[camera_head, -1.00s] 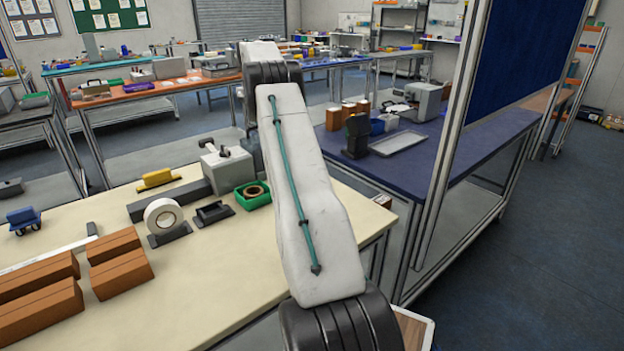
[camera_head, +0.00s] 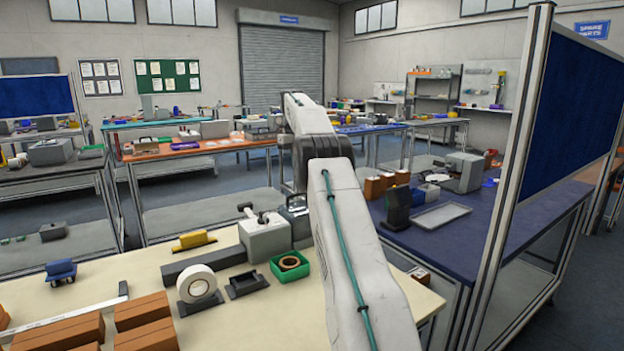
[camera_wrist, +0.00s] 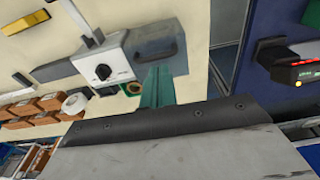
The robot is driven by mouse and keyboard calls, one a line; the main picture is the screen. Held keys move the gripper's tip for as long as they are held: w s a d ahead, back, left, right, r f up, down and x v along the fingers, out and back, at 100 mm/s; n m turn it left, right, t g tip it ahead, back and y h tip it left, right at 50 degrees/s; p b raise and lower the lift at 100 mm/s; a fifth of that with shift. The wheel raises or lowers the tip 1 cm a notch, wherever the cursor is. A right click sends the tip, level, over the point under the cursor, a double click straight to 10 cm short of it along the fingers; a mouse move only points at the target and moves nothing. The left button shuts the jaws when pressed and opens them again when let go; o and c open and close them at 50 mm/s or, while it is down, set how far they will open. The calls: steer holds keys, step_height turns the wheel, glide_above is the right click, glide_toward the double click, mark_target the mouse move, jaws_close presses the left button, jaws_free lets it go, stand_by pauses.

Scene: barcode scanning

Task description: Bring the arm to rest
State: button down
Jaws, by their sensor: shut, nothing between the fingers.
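My gripper (camera_wrist: 157,72) shows in the wrist view as short green fingers, closed together with nothing between them. They stick out past the dark edge of my white and grey wrist and are in the air over the cream bench (camera_head: 120,285). In the picture they lie just right of a grey box with a black knob (camera_wrist: 105,65). In the head view my white arm reaches up and away over the right part of the bench; the gripper is not clearly visible there.
On the bench stand a white tape roll (camera_head: 197,284), a green bin (camera_head: 290,266), a yellow block (camera_head: 193,240) and orange-brown boxes (camera_head: 145,325). The blue bench (camera_head: 470,240) at right carries a black device (camera_head: 396,208) and a grey tray (camera_head: 440,216). A framed blue panel (camera_head: 570,110) rises at right.

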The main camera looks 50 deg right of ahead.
steer(key=shift+r, duration=0.45)
